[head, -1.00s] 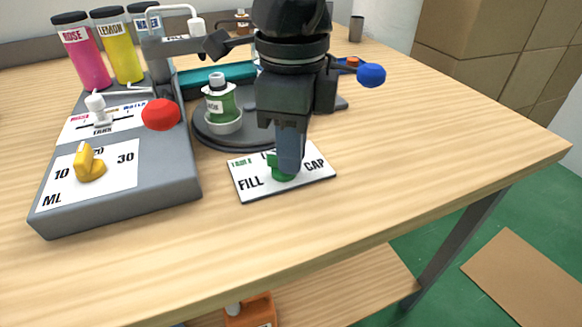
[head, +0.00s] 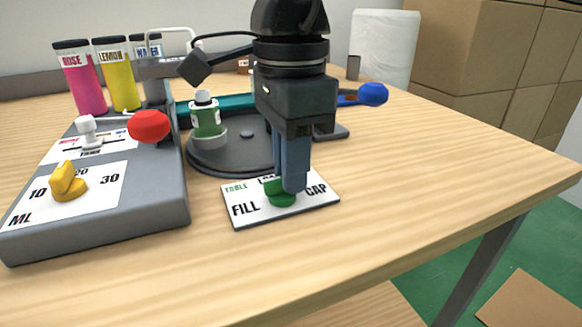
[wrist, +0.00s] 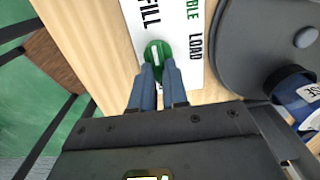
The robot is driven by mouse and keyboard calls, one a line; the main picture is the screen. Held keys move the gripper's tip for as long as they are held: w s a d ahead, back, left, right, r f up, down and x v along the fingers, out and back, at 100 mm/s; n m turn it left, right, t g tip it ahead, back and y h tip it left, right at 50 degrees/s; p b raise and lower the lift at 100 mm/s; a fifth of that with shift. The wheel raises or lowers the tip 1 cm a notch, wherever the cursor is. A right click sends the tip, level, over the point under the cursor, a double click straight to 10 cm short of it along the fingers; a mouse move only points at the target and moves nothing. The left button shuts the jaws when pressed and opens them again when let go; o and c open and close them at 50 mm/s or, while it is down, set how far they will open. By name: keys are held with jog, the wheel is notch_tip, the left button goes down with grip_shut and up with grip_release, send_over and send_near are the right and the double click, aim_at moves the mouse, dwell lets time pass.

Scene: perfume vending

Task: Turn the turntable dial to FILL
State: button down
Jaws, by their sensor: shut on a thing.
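The green turntable dial (head: 282,197) sits on a white plate (head: 247,222) labelled TABLE, with FILL at the left, LOAD at the back and CAP at the right. My gripper (head: 288,188) points down with its fingers shut on the dial. The wrist view shows the dial (wrist: 156,52) between my fingertips (wrist: 158,68). A white line on it runs roughly along the direction of the FILL word, but the pointing end is partly hidden. The dark round turntable (head: 215,158) is behind the plate and holds a green bottle (head: 207,119) in a grey cup.
A grey console (head: 150,205) with a yellow ML knob (head: 68,183), a white lever and a red ball (head: 149,126) stands at the left. Pink and yellow bottles stand behind it. A blue ball (head: 373,94) is at the right. The table front is clear.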

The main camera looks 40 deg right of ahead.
dwell(0.4)
jog(key=c, duration=1.1)
grip_release()
jog(key=shift+c, duration=0.2)
jog(key=shift+r+p, duration=0.95)
jog(key=shift+r, duration=3)
